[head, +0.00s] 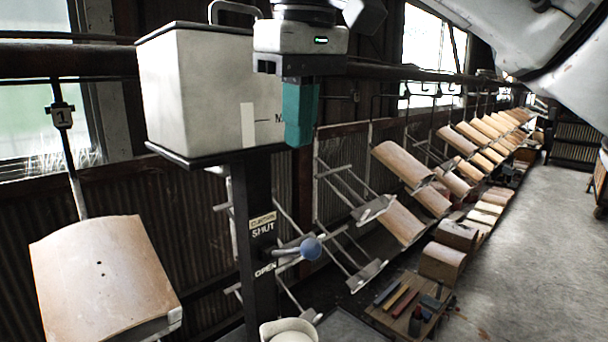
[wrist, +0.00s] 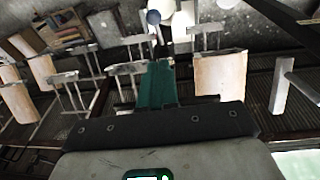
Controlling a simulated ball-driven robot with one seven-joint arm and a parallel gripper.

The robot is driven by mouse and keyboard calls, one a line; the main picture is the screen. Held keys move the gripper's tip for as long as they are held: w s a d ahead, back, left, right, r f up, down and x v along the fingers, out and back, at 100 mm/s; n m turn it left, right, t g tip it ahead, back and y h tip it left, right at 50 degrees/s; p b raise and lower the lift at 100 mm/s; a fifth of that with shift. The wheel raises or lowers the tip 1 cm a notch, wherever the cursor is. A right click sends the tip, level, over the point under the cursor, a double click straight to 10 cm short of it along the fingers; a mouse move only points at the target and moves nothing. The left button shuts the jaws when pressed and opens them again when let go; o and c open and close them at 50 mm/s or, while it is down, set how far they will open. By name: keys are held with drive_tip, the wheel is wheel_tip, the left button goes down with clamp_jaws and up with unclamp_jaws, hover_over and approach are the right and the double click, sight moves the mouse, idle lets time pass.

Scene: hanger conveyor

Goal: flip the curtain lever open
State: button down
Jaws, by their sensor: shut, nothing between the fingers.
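The curtain lever (head: 310,249) is a short rod with a blue ball knob, on a dark upright post (head: 252,200). It sticks out roughly level between the label "CURTAIN SHUT" (head: 263,225) above and the label "OPEN" (head: 265,270) below. The blue knob also shows at the top of the wrist view (wrist: 153,17). My gripper (head: 300,140) points down with its teal fingers shut and empty. It is above the knob and apart from it. In the wrist view the teal fingers (wrist: 157,85) are together, below the knob in the picture.
A pale box (head: 195,90) on a dark shelf tops the post, close beside my gripper. Curved wooden panels (head: 100,270) hang on frames along the rail. A wooden tray of tools (head: 410,305) lies low at the right. The grey floor (head: 530,240) farther right is mostly clear.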

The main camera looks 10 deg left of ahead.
hover_over(306, 240)
drive_tip(key=a, duration=0.1)
wheel_tip(306, 240, down, 9)
drive_tip(key=shift+d+f, duration=0.25)
drive_tip(key=shift+f, duration=0.75)
drive_tip(key=shift+d+f, duration=0.25)
drive_tip(key=shift+f, duration=0.75)
drive_tip(key=shift+f, duration=0.1)
